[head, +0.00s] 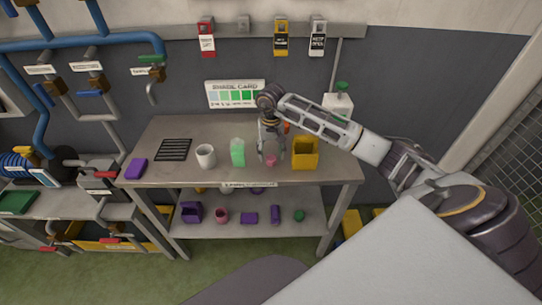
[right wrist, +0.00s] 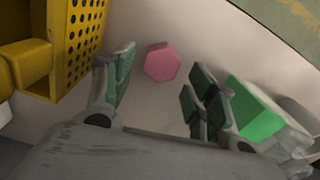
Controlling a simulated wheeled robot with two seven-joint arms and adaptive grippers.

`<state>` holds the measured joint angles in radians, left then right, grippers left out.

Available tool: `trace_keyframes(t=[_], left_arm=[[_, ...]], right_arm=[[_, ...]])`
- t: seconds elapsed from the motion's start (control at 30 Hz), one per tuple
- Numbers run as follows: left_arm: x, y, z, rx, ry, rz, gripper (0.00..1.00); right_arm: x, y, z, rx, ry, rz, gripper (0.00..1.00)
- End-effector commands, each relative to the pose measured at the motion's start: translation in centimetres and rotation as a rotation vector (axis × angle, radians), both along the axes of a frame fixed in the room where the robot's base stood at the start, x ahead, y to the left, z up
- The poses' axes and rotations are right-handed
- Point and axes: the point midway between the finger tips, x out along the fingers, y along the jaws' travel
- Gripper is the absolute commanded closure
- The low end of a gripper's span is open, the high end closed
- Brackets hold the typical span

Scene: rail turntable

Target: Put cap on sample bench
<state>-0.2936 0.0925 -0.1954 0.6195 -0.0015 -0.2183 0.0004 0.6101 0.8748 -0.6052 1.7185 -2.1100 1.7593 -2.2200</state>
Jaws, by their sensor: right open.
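A small pink hexagonal piece, which looks like the cap (head: 271,161), lies on the top of the sample bench (head: 340,171), between the green container and the yellow box. In the right wrist view the pink cap (right wrist: 161,63) shows its flat face in the gap just beyond the fingertips. My right gripper (head: 272,152) points down over it, fingers open and apart on either side. The right wrist view shows the open fingers (right wrist: 158,82) with nothing held between them. I cannot tell the exact height above the cap. My left gripper is not in view.
A green container (head: 238,153) and a yellow box (head: 305,154) stand close on either side of my right gripper. A white cup (head: 206,156), black rack (head: 174,150) and purple block (head: 136,168) are farther left. Several small items lie on the lower shelf (head: 235,236).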

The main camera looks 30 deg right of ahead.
Motion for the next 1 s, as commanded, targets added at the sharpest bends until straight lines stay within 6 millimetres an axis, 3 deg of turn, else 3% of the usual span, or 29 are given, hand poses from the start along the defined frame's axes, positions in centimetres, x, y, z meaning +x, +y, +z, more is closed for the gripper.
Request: trace_keyframes(t=[0.6, 1.0], left_arm=[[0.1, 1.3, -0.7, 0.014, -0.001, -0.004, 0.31], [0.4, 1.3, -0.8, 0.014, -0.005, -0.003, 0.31]], right_arm=[[0.0, 0.0, 7.6, -0.001, -0.002, 0.0, 0.44], [0.0, 0.0, 9.8, -0.001, 0.0, 0.0, 0.44]])
